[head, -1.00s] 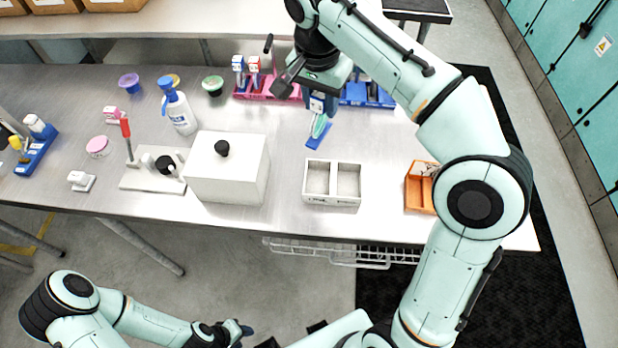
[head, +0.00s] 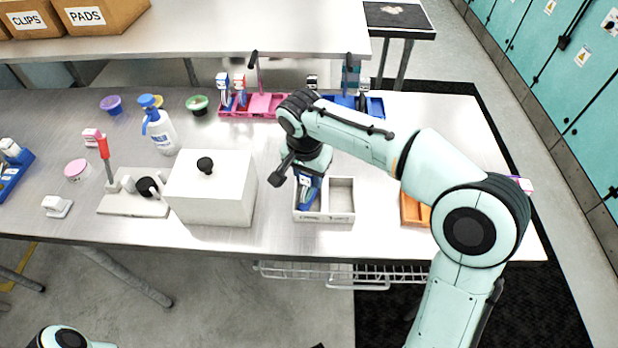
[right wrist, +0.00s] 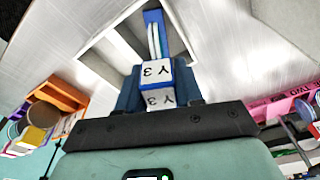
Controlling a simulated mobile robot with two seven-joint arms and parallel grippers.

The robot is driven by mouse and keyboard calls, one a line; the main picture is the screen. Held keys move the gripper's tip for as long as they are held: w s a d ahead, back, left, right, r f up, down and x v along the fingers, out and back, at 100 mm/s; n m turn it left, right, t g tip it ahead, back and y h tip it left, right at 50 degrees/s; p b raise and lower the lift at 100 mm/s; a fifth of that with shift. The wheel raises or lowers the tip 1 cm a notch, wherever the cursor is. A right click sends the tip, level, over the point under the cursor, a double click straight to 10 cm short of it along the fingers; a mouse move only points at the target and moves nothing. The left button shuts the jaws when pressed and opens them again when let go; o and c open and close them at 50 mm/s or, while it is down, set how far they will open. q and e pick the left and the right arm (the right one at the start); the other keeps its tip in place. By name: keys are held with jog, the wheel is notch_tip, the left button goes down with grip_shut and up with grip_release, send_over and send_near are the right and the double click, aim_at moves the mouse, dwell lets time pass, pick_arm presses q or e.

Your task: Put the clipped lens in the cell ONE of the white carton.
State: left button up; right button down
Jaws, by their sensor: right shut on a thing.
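The white carton (head: 342,217) stands on the metal table with two cells side by side. Its front lettering is too small to read for sure. My right gripper (head: 309,178) is shut on a blue and white clip (head: 305,202) and holds it pointing down over the carton's left cell, its lower end apparently within the cell's outline. In the right wrist view the clip (right wrist: 153,72) is marked Y3 and sits between the fingers (right wrist: 160,90), with the lens pale and thin along it. I cannot tell whether the clip touches the cell floor. My left gripper is out of view.
A white box with a black knob (head: 208,190) stands close left of the carton. An orange tray (head: 414,211) is to the right. Pink (head: 262,104) and blue (head: 375,106) racks stand behind. The carton's right cell (head: 340,192) looks empty.

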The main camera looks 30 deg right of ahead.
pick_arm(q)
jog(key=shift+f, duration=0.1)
pick_arm(e)
jog(key=shift+f, duration=0.4)
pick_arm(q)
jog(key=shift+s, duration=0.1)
pick_arm(e)
jog(key=shift+f, duration=0.1)
jog(key=c, duration=1.1)
grip_release()
jog(key=shift+f, duration=0.15)
jog(key=shift+c, duration=0.2)
jog(key=o, duration=0.4)
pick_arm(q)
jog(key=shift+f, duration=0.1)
pick_arm(e)
jog(key=shift+r, duration=0.2)
jog(key=r, duration=0.4)
jog(key=a+r+p, duration=0.1)
jog(key=r, duration=0.3)
jog(key=s+r+p, duration=0.1)
jog(key=r, duration=0.3)
jog(key=shift+a, duration=0.25)
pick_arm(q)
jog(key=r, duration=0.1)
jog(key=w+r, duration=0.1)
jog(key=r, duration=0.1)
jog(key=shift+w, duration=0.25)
